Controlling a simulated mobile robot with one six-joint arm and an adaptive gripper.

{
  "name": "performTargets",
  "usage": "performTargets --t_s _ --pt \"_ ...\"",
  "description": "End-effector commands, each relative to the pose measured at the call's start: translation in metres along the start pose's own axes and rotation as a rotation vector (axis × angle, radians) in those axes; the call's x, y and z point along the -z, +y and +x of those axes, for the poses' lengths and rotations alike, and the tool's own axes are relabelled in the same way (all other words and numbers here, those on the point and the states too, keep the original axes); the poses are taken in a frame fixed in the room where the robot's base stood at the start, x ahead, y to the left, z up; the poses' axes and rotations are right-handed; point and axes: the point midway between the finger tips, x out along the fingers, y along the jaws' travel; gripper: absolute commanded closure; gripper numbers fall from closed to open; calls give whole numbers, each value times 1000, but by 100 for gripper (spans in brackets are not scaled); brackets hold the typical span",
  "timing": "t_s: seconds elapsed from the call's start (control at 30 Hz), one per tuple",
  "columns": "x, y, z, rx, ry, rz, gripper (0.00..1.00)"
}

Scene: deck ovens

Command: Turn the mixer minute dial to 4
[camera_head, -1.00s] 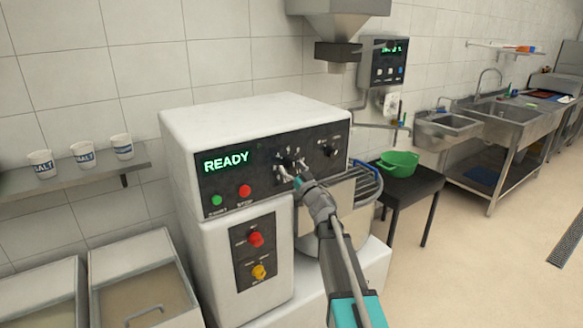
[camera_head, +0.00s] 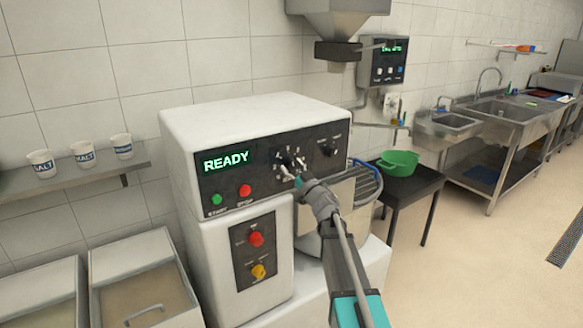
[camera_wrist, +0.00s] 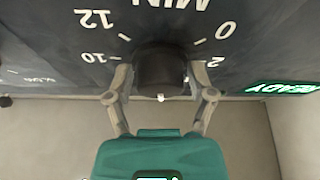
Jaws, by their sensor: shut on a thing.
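The mixer minute dial (camera_head: 288,158) is a dark round knob on the black front panel of the white mixer (camera_head: 250,115). In the wrist view the dial (camera_wrist: 160,70) sits between my two fingertips, with the panel lettering upside down. MIN, 0, 2, 10 and 12 show around it. A small white mark shows on the knob's lower edge in that view; the number it points to is hidden. My gripper (camera_wrist: 159,76) is shut on the dial, one finger on each side. In the head view my gripper (camera_head: 294,176) partly covers the panel below the dial.
A second knob (camera_head: 328,149) is to the right of the dial. The lit READY display (camera_head: 226,161), green button (camera_head: 216,199) and red button (camera_head: 245,191) are to its left. A mixer bowl with a wire guard (camera_head: 366,182) is below right, near a green bowl (camera_head: 398,163).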

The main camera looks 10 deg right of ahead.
Motion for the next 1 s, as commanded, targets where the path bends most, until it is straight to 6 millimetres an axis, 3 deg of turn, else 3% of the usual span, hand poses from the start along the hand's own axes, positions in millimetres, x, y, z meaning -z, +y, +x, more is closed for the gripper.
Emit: performTargets --t_s 0.6,1.0 --pt "2 3 3 187 3 -450 77" --pt "1 2 2 239 3 -580 77"
